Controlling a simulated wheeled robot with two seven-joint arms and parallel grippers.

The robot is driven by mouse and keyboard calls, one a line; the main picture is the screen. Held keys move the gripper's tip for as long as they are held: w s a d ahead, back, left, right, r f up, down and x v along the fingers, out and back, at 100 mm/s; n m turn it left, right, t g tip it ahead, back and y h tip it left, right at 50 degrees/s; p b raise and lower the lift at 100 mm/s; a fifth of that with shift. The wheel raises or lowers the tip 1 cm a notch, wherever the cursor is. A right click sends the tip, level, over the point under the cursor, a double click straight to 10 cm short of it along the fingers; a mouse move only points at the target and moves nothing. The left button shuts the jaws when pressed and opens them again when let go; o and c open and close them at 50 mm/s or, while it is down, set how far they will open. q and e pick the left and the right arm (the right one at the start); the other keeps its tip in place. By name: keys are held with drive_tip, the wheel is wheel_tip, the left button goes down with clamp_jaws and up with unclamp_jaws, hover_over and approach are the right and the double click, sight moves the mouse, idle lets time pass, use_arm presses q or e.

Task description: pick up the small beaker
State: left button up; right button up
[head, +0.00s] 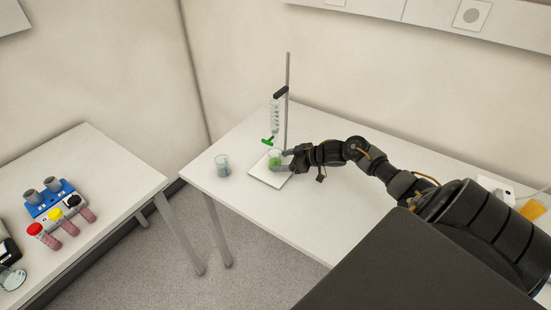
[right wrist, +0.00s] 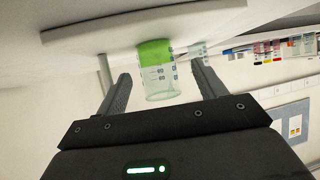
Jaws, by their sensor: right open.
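A small clear beaker (head: 274,157) with green contents stands on the white base plate (head: 262,179) of a burette stand. In the right wrist view the picture is upside down, and the beaker (right wrist: 158,72) shows its green part and its printed markings. My right gripper (head: 284,160) reaches in from the right at the beaker. In the right wrist view its fingers (right wrist: 161,76) are open, one on each side of the beaker, with visible gaps. My left gripper is not in view.
A second beaker (head: 222,166) with grey-blue contents stands left of the plate. The stand's upright rod (head: 288,90) and burette (head: 275,118) rise behind the green beaker. A separate table (head: 110,165) at left holds a blue rack (head: 48,199) and capped tubes. The front of the white table is clear.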

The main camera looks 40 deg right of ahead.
sight(277, 162)
drive_tip(key=b+x, duration=0.1)
drive_tip(key=x, duration=0.1)
drive_tip(key=b+x, duration=0.2)
drive_tip(key=shift+d+f, duration=0.2)
drive_tip(key=shift+d, duration=0.05)
drive_tip(key=shift+w+a, duration=0.15)
drive_tip(key=shift+w, duration=0.1)
drive_tip(key=shift+r, duration=0.1)
drive_tip(key=shift+c, duration=0.4)
drive_tip(key=c, duration=1)
